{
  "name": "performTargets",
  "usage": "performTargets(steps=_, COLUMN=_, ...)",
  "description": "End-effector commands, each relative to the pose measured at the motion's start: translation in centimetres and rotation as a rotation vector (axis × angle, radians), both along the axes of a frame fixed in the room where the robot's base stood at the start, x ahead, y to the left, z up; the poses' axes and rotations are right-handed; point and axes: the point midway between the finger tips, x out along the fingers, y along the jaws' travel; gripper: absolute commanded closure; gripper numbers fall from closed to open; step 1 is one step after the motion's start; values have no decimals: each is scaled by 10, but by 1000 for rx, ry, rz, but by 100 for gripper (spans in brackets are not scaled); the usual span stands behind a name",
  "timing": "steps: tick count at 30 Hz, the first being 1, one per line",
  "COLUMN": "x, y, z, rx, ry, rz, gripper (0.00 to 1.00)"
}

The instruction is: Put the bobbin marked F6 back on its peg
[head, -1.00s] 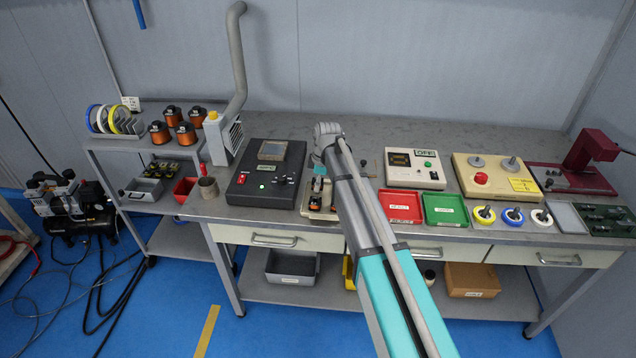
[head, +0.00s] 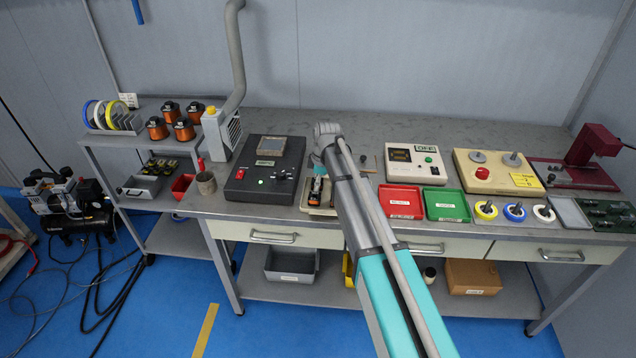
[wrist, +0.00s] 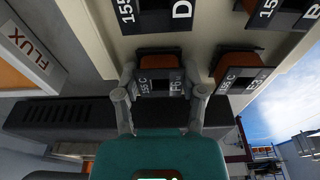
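The bobbin marked F6 (wrist: 160,84) has an orange winding and a black label reading 155 C F6. It sits between the two fingers of my gripper (wrist: 161,92) in the wrist view, and the fingers appear closed on its sides. In the head view an orange and black bobbin (head: 317,189) shows below my gripper, over a cream tray (head: 318,211). Similar labelled bobbins stand by a cream surface (wrist: 105,40) in the wrist view: one at right (wrist: 240,72) and one marked D at top (wrist: 160,12). I see no empty peg clearly; my arm hides part of the tray.
A black control box (head: 262,188) stands left of the tray. A red tray (head: 401,203) and a green tray (head: 444,205) lie to the right. Larger copper bobbins (head: 185,131) stand on the left shelf. The bench's back strip is mostly clear.

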Motion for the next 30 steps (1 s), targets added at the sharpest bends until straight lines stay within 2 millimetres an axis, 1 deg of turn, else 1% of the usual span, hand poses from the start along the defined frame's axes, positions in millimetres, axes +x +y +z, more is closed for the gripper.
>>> performTargets(steps=1, x=0, y=0, z=0, rx=0, ry=0, rz=0, gripper=40)
performTargets(steps=5, x=0, y=1, z=0, rx=0, ry=0, rz=1, gripper=16)
performTargets(steps=6, x=0, y=1, z=0, rx=0, ry=0, rz=1, gripper=8)
performTargets(steps=7, x=0, y=1, z=0, rx=0, ry=0, rz=1, gripper=7)
performTargets(steps=21, x=0, y=1, z=1, rx=0, ry=0, rz=1, gripper=7)
performTargets(steps=26, x=0, y=1, z=6, rx=0, ry=0, rz=1, gripper=7)
performTargets(steps=30, x=0, y=1, z=14, rx=0, ry=0, rz=1, gripper=7)
